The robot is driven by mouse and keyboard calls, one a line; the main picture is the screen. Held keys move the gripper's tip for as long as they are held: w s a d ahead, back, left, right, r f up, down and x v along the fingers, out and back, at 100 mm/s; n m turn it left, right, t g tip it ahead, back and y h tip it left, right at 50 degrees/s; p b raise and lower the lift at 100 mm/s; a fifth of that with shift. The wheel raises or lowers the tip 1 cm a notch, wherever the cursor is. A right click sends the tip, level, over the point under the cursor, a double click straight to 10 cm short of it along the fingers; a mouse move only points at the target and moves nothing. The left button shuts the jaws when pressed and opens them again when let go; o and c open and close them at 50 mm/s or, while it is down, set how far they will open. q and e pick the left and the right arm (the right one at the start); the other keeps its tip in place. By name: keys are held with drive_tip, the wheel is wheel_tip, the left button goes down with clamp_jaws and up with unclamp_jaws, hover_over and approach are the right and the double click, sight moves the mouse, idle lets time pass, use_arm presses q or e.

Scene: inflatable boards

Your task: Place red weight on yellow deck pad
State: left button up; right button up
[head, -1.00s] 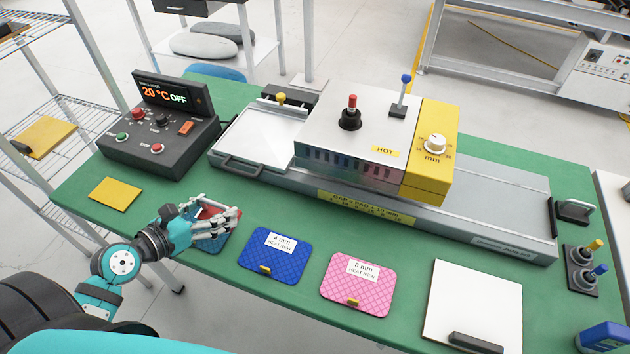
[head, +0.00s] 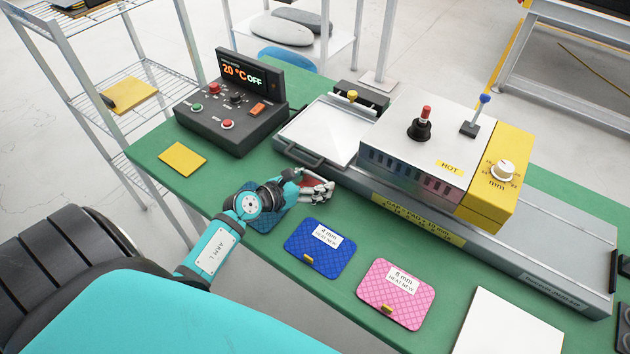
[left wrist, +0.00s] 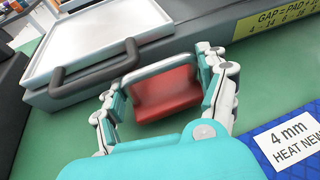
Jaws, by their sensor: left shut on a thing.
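The red weight (head: 313,182) is in my left gripper (head: 318,188), between the blue-grey pad and the long machine's front side. In the left wrist view the red weight (left wrist: 166,95) sits between the fingers of my left gripper (left wrist: 164,92), which are closed on its two ends. A green surface shows around it; I cannot tell how high it is held. The small plain yellow deck pad (head: 183,159) lies on the green table, left of the gripper and in front of the control box. My right gripper is not in view.
A blue-grey pad (head: 267,219) is partly covered by my left arm. A blue 4 mm pad (head: 320,260) and a pink 8 mm pad (head: 400,292) lie further right. The control box (head: 232,128) stands behind the yellow pad. A handled tray (head: 322,132) adjoins the machine.

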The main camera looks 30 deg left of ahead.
use_arm(q)
drive_tip(key=shift+w+d+f, duration=0.1)
drive_tip(key=shift+w+f, duration=0.4)
drive_tip(key=shift+w, duration=0.05)
drive_tip(key=shift+s+f, duration=0.1)
drive_tip(key=shift+f, duration=0.05)
drive_tip(key=o, duration=1.7)
drive_tip(key=shift+c, duration=0.2)
